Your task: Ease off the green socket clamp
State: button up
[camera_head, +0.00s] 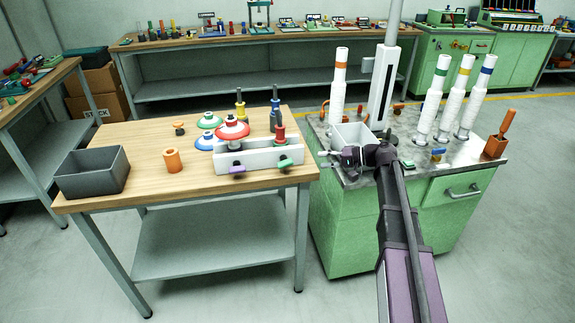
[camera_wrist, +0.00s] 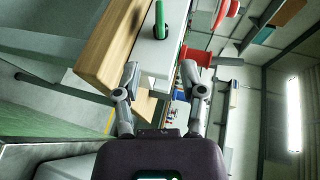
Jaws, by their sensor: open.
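A green clamp lever (camera_head: 285,164) sits on the front face of a white block (camera_head: 262,158), near its right end, on the wooden table. In the wrist view a green lever (camera_wrist: 159,20) lies against the white block (camera_wrist: 150,48), beyond my fingers. A purple lever (camera_head: 237,169) is on the same face, to the left. My gripper (camera_head: 326,158) is open and empty, to the right of the block, pointing left, apart from the green lever. In the wrist view my gripper's fingers (camera_wrist: 160,76) are spread with nothing between them.
Red, green and blue discs (camera_head: 232,130) stand behind the block. An orange ring (camera_head: 172,160) and a grey bin (camera_head: 92,173) are on the left of the table. A green cabinet (camera_head: 455,200) at right carries a pale box and several white banded columns. A gap separates table and cabinet.

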aim_at(286, 162)
jog(key=b+x, duration=0.3)
jog(key=x, duration=1)
jog(key=shift+a, duration=0.3)
grip_shut()
jog(key=shift+d, duration=0.2)
jog(key=shift+a, duration=0.1)
